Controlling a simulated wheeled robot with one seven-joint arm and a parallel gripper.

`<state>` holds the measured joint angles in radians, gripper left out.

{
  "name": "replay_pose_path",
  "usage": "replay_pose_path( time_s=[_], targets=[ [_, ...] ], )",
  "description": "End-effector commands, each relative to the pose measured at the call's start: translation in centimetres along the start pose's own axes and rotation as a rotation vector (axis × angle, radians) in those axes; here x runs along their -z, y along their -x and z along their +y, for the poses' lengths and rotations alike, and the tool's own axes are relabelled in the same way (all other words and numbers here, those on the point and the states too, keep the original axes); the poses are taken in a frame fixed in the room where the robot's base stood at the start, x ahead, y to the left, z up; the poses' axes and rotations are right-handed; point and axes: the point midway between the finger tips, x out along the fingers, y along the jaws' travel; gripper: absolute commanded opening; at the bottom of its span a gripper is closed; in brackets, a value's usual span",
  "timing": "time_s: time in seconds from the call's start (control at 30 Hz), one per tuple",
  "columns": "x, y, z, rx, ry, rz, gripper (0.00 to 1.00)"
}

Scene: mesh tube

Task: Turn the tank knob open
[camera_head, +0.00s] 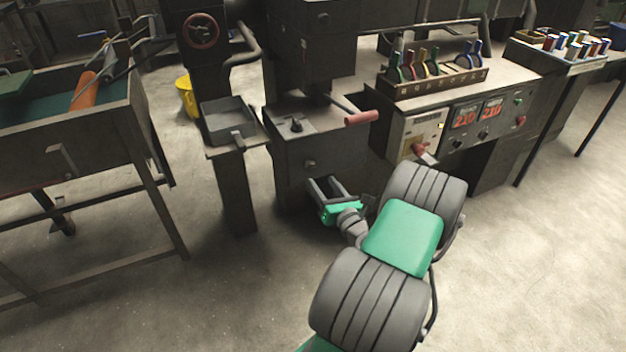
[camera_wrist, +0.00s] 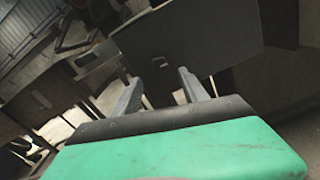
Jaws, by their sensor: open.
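A dark metal box-shaped tank (camera_head: 335,150) stands in the middle of the head view. A small dark knob (camera_head: 296,125) sits on its top, and another small round knob (camera_head: 309,163) is on its front face. I cannot tell which one is the tank knob. My gripper (camera_head: 323,184) is open and empty, low in front of the box, below the front knob and apart from it. In the wrist view my gripper's two fingers (camera_wrist: 160,78) are spread, with nothing between them.
A red-handled lever (camera_head: 361,117) juts right above the box. A small tray on a stand (camera_head: 228,122) is at left, with a red handwheel (camera_head: 201,30) behind. A control bench (camera_head: 450,95) stands at right. The floor (camera_head: 230,285) in front is clear.

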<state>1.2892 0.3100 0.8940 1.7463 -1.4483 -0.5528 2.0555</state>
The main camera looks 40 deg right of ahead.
Motion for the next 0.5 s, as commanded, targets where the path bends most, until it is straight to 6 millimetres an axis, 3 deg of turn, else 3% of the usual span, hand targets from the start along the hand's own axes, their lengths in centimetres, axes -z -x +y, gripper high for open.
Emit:
replay_pose_path(
  time_s=[0.33,0.5],
  targets=[
    [-0.2,-5.9,0.0,-0.001,-0.005,-0.005,0.52],
    [-0.3,-7.5,-0.1,0.002,-0.005,-0.005,0.52]
  ],
)
